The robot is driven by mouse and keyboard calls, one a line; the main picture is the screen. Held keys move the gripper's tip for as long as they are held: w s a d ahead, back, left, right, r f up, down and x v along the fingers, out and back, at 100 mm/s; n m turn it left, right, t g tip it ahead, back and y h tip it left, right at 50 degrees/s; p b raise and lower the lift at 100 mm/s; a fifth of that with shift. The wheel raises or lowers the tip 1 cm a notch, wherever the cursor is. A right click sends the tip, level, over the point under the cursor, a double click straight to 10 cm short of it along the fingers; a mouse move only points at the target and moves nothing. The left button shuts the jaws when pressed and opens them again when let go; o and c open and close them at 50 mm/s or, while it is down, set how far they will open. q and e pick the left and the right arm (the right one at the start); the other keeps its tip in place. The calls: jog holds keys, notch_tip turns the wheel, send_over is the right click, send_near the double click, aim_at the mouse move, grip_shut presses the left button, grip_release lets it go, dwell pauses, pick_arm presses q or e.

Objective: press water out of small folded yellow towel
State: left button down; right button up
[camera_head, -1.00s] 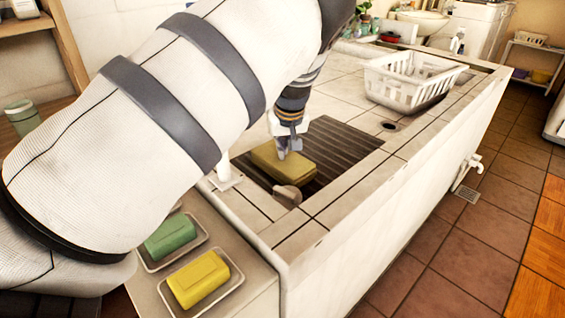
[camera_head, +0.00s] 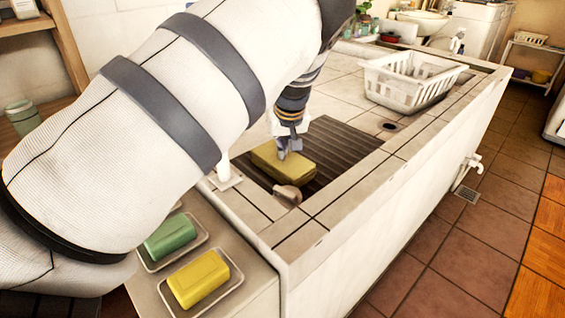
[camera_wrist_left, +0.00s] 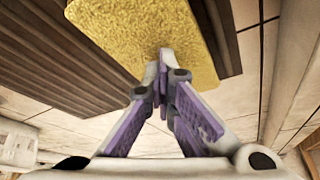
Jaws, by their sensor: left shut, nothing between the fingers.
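The small folded yellow towel (camera_head: 296,166) lies on the dark ribbed board in the washbasin, in the head view. It also fills the upper middle of the left wrist view (camera_wrist_left: 150,35). My left gripper (camera_head: 284,154) is shut and empty, with its fingertips at the towel's upper face; they seem to touch it. In the left wrist view the closed fingers (camera_wrist_left: 163,65) overlap the towel's near edge. My right gripper is not in view.
The ribbed board (camera_head: 345,145) sits in the tiled basin. A green soap (camera_head: 170,236) and a yellow soap (camera_head: 198,279) lie in dishes at the front left. A drain hole (camera_head: 389,126) is at the right.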

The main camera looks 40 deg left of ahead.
pick_arm(q)
jog(key=shift+s+d+f, duration=0.2)
jog(key=shift+s+f, duration=0.05)
jog(key=shift+f, duration=0.3)
notch_tip(320, 180, up, 9)
jog(key=p, duration=0.1)
jog(key=shift+w+a+p, duration=0.2)
jog(key=shift+w+p, duration=0.1)
jog(key=shift+p, duration=0.1)
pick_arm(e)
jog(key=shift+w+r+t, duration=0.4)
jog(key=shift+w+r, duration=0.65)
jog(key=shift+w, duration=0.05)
